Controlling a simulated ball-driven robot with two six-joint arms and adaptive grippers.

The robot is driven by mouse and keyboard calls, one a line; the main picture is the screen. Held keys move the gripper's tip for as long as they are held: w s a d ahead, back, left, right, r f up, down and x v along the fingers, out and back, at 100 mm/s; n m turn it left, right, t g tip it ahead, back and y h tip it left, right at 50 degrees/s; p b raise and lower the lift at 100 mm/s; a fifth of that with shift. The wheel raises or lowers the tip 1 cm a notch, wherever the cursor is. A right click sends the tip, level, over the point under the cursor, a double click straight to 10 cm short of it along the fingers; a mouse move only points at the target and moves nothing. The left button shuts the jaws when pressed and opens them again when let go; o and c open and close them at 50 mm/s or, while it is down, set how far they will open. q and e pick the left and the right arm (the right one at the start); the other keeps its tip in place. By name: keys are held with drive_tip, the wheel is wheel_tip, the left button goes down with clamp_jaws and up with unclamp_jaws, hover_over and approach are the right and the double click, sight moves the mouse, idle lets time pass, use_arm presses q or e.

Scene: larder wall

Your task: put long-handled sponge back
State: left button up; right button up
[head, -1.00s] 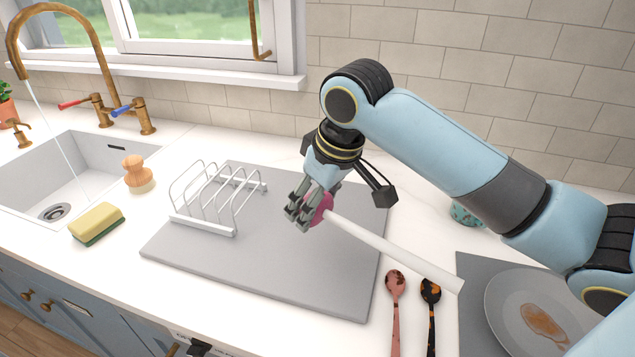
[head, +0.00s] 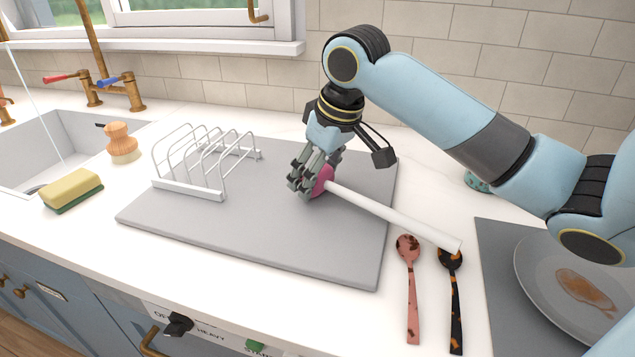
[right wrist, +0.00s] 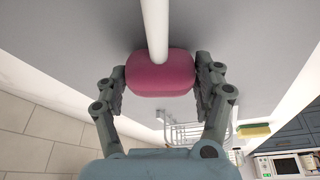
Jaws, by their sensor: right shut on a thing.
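The long-handled sponge has a pink head (head: 322,181) and a long white handle (head: 395,215) that points to the right and toward the front of the counter. My right gripper (head: 303,183) is shut on the pink head, over the right part of the grey mat (head: 250,232). In the right wrist view the pink head (right wrist: 161,74) sits between the two fingers, with the white handle (right wrist: 154,25) leading away from it. I cannot tell whether the sponge touches the mat. My left gripper is not in view.
A white wire rack (head: 190,190) stands on the mat's left part. A yellow-green sponge (head: 72,190) and a wooden brush (head: 121,143) are by the sink (head: 60,145). A red spoon (head: 411,285), a dark spoon (head: 454,300) and a dirty plate (head: 545,265) lie right.

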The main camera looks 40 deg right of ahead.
drive_tip(key=o, duration=1.2)
drive_tip(key=p+v, duration=0.2)
drive_tip(key=v, duration=1)
drive_tip(key=shift+r, duration=0.1)
